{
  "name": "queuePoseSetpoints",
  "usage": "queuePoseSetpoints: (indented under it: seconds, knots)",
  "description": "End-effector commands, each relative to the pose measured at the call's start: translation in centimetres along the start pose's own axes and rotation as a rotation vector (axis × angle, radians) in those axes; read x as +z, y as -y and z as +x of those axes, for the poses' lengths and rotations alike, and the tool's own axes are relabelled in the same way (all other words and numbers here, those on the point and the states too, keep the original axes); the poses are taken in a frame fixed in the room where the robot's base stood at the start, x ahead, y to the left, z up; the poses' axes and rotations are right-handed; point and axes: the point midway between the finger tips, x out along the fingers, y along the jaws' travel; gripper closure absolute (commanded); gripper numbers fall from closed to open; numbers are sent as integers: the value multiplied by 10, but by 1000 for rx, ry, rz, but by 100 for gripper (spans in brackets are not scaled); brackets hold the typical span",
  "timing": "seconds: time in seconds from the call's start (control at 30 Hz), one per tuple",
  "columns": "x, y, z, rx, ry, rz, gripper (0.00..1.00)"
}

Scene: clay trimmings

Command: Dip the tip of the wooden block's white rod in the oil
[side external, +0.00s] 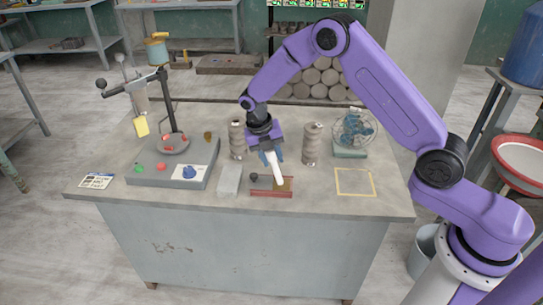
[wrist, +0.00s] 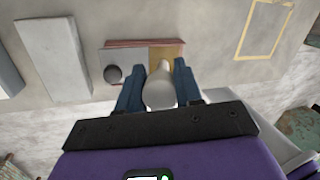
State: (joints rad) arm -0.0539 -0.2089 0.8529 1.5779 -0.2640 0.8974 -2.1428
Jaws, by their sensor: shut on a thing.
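My gripper (side external: 271,157) has blue fingers and is shut on the wooden block with the white rod (side external: 275,168). The rod points down and leans slightly, and no wood is clearly visible. In the wrist view the pale rod (wrist: 160,92) shows end-on between the fingers of my gripper (wrist: 158,84). A shallow reddish tray (side external: 268,194) lies below, with an amber oil-coloured section (side external: 287,185) on its right, also seen in the wrist view (wrist: 167,52). The rod tip overlaps this section in the side view. I cannot tell whether it touches the oil.
A dark ball (side external: 254,177) sits at the tray's left. A grey block (side external: 230,179) lies further left. Two ribbed grey columns (side external: 312,145) (side external: 237,141) stand behind. A fan (side external: 352,132) stands at back right. A yellow outlined square (side external: 355,182) encloses bare table at the right.

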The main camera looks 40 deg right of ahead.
Motion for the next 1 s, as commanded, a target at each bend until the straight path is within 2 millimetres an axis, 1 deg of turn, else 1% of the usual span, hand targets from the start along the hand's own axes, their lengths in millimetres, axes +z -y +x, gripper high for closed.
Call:
queuePoseSetpoints:
  seconds: [0.17, 1.0]
  knots:
    - [0, 1, -5, 1, 1, 0, 96]
    - [2, 16, -61, 1, 0, 1, 96]
